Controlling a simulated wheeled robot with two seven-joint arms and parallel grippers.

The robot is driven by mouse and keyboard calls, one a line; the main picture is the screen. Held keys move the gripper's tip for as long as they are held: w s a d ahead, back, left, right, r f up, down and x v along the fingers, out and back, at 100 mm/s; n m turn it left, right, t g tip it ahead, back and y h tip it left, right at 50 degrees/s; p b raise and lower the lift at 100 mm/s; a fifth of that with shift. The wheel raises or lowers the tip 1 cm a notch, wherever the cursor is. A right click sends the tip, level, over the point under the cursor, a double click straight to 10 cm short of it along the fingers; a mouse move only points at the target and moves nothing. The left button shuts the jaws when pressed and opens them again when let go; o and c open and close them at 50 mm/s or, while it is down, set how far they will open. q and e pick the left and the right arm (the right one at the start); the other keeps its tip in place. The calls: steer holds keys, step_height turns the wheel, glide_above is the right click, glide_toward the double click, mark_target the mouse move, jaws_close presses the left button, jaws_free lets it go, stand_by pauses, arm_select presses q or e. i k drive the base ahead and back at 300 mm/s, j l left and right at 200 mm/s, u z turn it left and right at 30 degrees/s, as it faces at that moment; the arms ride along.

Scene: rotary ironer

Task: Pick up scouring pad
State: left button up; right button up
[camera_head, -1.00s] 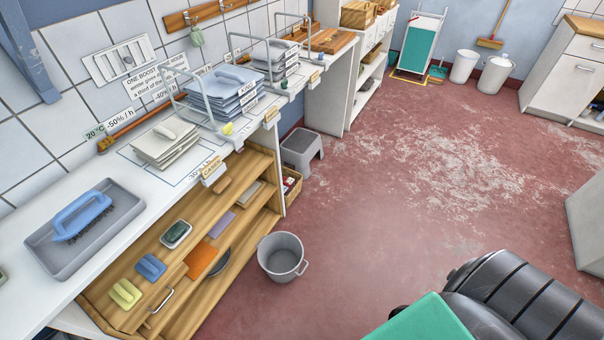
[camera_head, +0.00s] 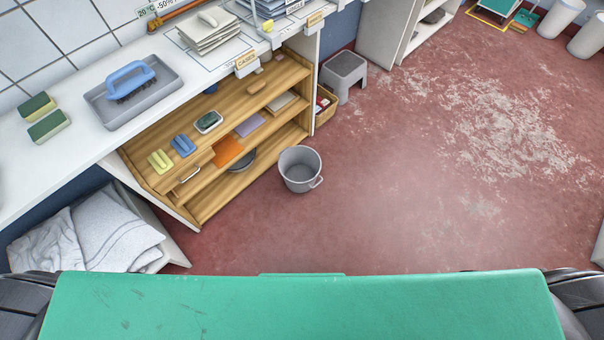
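Several pad-like items show, and I cannot tell for sure which is the scouring pad. A dark green pad (camera_head: 208,120) lies in a small white dish on the wooden shelf unit (camera_head: 284,74). Two yellow sponges with green tops, a rear one (camera_head: 37,107) and a front one (camera_head: 48,127), sit at the left on the white counter (camera_head: 90,150). A flat orange piece (camera_head: 227,151) and a flat purple piece (camera_head: 250,124) lie on a lower shelf. Neither of my grippers is in view.
A grey tray (camera_head: 172,98) with a blue brush (camera_head: 131,79) stands on the counter. A grey bucket (camera_head: 300,169) and a grey stool (camera_head: 344,72) stand on the red floor. White towels (camera_head: 90,235) lie lower left. A green panel (camera_head: 300,305) spans the bottom.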

mark_target(51, 125)
steer(key=u, duration=1.35)
